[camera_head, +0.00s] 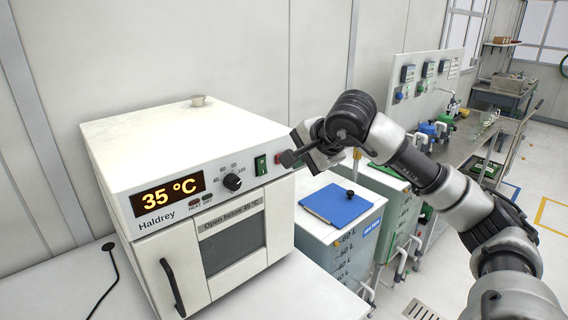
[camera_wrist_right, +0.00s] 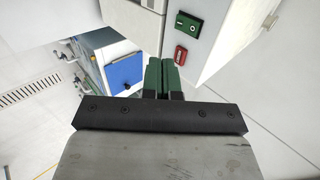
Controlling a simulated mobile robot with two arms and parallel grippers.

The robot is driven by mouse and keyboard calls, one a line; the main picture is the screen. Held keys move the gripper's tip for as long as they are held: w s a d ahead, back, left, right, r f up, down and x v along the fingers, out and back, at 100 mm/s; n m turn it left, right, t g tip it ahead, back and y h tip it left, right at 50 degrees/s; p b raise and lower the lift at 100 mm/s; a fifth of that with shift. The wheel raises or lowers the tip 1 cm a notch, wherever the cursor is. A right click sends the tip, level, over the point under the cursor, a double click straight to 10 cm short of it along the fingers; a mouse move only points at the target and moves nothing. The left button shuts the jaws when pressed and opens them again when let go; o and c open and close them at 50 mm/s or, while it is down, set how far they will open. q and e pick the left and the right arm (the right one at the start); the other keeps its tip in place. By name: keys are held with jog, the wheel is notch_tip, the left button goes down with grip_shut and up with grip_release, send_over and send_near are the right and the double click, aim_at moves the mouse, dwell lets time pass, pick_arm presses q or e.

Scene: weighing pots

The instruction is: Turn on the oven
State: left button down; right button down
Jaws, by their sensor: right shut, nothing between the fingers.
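The white Haldrey oven (camera_head: 160,220) stands at the left in the head view, its door closed and its display (camera_head: 168,194) reading 35 °C. A green rocker switch (camera_head: 261,165) sits on its front panel, right of a black knob (camera_head: 232,182); it also shows in the right wrist view (camera_wrist_right: 186,27). A small red part (camera_head: 278,158) is beside it, also in the wrist view (camera_wrist_right: 181,53). My right gripper (camera_head: 288,158) is close to the panel's right end, by the red part; contact cannot be told. Its green fingers (camera_wrist_right: 161,72) are together and empty. My left gripper is out of view.
A white-and-grey tank with a blue lid (camera_head: 337,204) is right of the oven. A black cable (camera_head: 109,262) lies on the white bench at left. A workbench with valves runs along the back right.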

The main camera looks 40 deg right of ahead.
aim_at(264, 174)
jog(key=p+x, duration=0.1)
jog(key=x, duration=0.3)
jog(key=w+r+p+x, duration=0.1)
jog(key=p+x, duration=0.1)
jog(key=x, duration=0.2)
jog(key=p+x, duration=0.2)
jog(key=x, duration=0.3)
jog(key=shift+w+r, duration=0.4)
jog(key=shift+w+f+b, duration=0.1)
jog(key=shift+f+b, duration=0.15)
jog(key=shift+b, duration=0.65)
jog(key=shift+r+p, duration=0.25)
jog(key=shift+p, duration=0.05)
